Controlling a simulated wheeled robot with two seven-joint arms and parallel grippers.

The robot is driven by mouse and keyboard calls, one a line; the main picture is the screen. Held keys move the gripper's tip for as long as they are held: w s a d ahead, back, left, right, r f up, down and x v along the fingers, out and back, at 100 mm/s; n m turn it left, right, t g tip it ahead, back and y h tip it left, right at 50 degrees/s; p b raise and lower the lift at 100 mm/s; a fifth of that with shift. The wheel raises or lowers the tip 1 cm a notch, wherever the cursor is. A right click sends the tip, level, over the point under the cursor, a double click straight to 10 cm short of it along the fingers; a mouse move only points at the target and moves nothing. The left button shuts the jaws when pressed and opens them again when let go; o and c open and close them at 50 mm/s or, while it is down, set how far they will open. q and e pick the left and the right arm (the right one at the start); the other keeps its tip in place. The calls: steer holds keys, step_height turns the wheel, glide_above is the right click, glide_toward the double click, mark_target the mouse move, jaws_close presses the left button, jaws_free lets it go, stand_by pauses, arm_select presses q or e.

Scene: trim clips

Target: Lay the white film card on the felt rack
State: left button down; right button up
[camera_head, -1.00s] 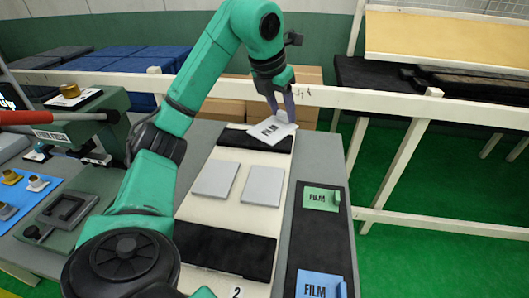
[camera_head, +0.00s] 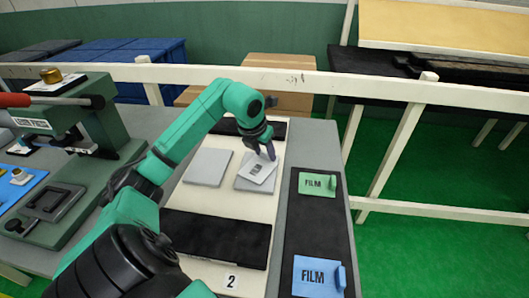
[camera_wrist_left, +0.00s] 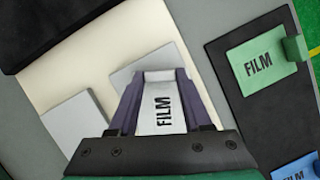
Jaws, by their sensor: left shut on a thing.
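My left gripper (camera_head: 262,155) is shut on the white film card (camera_head: 258,171) and holds it tilted over the right grey plate on the cream board. In the left wrist view the card (camera_wrist_left: 163,112) sits between the two fingers (camera_wrist_left: 158,76), its FILM lettering showing. The dark felt rack (camera_head: 320,228) lies to the right of the board, apart from the card. A green film card (camera_head: 317,183) lies on its far part and a blue film card (camera_head: 313,276) on its near part. Whether the white card touches the plate I cannot tell. My right gripper is not in view.
The cream board (camera_head: 178,199) carries two grey plates, the left one (camera_head: 207,167) uncovered, and black pads (camera_head: 215,237) at its near and far ends. A green press (camera_head: 70,150) stands at left. A white rail (camera_head: 380,90) runs behind the table.

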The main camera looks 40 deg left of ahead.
mark_target(256, 170)
arm_select(q)
steer(key=shift+f, duration=0.15)
steer(key=shift+c, duration=1.7)
jaws_free()
steer(key=shift+r, duration=0.25)
steer(key=v, duration=1.1)
steer(key=shift+s+r+b, duration=0.25)
steer(key=shift+r+b, duration=0.05)
steer(key=shift+r, duration=0.05)
